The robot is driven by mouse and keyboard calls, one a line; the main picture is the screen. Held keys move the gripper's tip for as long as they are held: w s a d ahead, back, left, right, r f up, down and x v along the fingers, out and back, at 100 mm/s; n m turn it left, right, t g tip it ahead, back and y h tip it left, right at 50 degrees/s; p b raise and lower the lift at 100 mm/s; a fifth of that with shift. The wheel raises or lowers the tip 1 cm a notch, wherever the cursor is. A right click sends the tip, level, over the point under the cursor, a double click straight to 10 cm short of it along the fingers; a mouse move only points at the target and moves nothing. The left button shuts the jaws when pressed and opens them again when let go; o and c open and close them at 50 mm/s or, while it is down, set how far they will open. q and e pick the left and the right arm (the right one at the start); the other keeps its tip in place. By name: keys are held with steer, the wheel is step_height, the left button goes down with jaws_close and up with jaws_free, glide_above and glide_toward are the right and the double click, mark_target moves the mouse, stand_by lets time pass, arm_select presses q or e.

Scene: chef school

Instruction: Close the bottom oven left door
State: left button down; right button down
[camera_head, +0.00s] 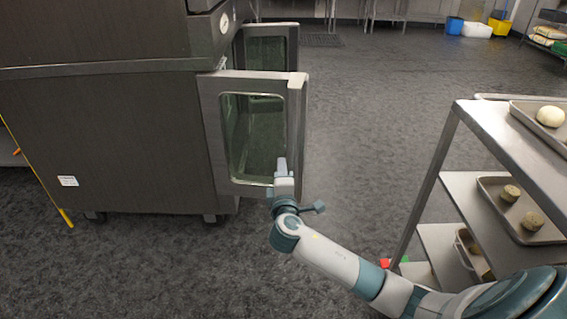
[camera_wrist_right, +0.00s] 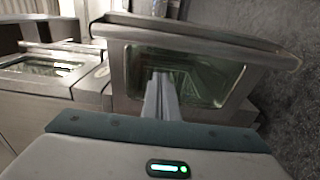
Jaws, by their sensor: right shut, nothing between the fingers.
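The nearer oven door (camera_head: 211,130), the left one as seen from the oven's front, is a grey metal frame around a glass window. It stands open, swung out from the oven's front edge. In the right wrist view this door (camera_wrist_right: 200,38) fills the upper middle. My right gripper (camera_head: 282,165) is shut and empty at the lower right part of this door, in front of the window. Its fingers (camera_wrist_right: 162,85) point at the glass in the wrist view; I cannot tell whether they touch. My left gripper is not in view.
The oven body (camera_head: 110,140) stands at left. A second glass door (camera_head: 293,45) stands open behind the nearer one. A metal rack (camera_head: 440,150) with trays of dough stands at right. Dark floor (camera_head: 370,110) is clear between oven and rack.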

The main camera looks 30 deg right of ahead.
glide_toward(290, 144)
steer(key=w+a+r, duration=0.1)
steer(key=w+r, duration=0.2)
steer(key=w, duration=0.2)
steer(key=shift+w+d+f+b, duration=0.15)
steer(key=shift+d+b, duration=0.1)
steer(key=shift+d, duration=0.55)
steer(key=shift+w+d+f+b, duration=0.1)
steer(key=shift+d+b, duration=0.15)
steer(key=shift+d, duration=0.6)
steer(key=shift+d, duration=0.15)
